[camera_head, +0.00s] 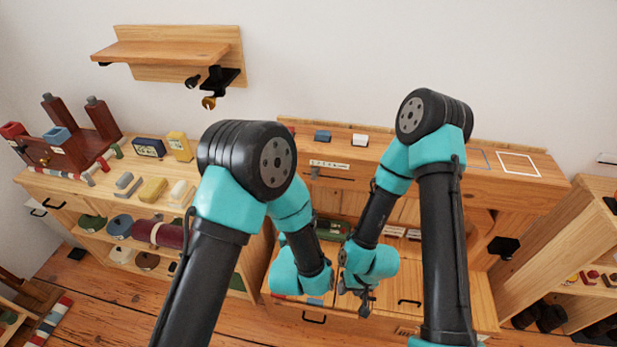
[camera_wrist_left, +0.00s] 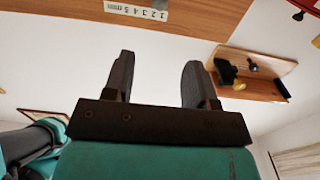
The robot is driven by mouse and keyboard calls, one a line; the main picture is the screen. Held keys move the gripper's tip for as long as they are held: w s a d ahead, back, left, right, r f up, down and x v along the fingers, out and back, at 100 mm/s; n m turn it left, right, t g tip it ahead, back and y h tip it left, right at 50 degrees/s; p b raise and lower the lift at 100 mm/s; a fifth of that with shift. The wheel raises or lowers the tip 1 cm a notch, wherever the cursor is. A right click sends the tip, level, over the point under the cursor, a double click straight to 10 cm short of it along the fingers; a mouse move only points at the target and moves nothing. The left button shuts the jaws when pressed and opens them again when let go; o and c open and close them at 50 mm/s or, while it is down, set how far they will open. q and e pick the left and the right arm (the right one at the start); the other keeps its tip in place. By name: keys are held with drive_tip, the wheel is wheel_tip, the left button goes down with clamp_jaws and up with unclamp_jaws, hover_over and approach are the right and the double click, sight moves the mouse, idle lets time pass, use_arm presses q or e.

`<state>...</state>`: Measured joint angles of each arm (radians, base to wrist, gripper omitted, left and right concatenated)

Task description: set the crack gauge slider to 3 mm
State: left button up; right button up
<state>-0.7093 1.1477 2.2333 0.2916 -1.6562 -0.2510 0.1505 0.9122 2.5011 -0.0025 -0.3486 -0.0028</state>
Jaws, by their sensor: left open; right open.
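I cannot make out the slider clearly. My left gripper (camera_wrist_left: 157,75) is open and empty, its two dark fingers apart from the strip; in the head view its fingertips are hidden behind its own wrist. My right gripper (camera_head: 366,300) is open, low in front of the desk, below the strip.
A blue block (camera_head: 322,136) and a white block (camera_head: 360,140) sit at the back of the desk top (camera_head: 400,172). A white outlined square (camera_head: 519,164) lies at its right. A crowded shelf unit (camera_head: 90,176) stands left; a wall shelf (camera_head: 165,52) hangs above.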

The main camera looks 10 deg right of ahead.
sight(314, 178)
use_arm(q)
drive_tip(key=shift+w, duration=0.1)
drive_tip(key=x, duration=1.7)
drive_tip(key=shift+w+d, duration=0.1)
drive_tip(key=shift+d, duration=0.05)
drive_tip(key=shift+c, duration=0.2)
clamp_jaws()
